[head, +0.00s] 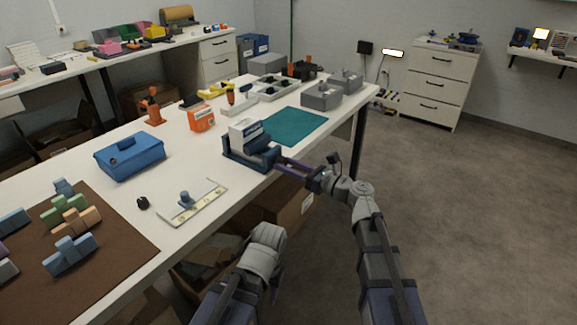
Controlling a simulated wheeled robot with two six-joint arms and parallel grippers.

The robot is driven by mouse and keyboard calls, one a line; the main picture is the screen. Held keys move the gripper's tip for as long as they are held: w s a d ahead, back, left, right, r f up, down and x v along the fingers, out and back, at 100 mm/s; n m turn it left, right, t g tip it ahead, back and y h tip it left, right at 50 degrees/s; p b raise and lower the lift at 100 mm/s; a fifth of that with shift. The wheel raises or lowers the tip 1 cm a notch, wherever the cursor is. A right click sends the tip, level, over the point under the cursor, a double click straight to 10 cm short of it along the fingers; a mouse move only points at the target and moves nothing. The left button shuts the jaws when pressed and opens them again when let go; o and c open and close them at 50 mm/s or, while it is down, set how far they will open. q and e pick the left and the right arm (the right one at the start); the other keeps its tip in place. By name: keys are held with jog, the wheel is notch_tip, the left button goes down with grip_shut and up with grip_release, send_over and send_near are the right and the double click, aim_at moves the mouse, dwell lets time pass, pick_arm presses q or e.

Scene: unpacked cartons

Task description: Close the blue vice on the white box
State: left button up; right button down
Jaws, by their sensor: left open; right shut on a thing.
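The blue vice (236,159) stands near the right edge of the white table. The white box (244,134) stands upright in it, between the jaws; I cannot tell whether both jaws touch it. My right gripper (287,165) reaches in from the right at the vice's near right end. It is shut on the vice's handle, which is mostly hidden by the fingers. My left gripper (273,280) is low in front of the table edge, away from the vice. It is open and empty; its fingers are mostly hidden by the wrist.
A teal mat (296,127) lies behind the vice, grey boxes (321,96) beyond it. An orange box (201,118), a blue toolbox (130,156) and a pale strip (206,205) lie to the left. Open cartons (290,209) stand under the table. The floor right is clear.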

jog(key=shift+m, duration=1.5)
jog(key=shift+s, duration=0.1)
jog(key=shift+c, duration=1.9)
grip_release()
jog(key=v, duration=0.7)
jog(key=shift+s+d, duration=0.2)
jog(key=shift+d, duration=0.1)
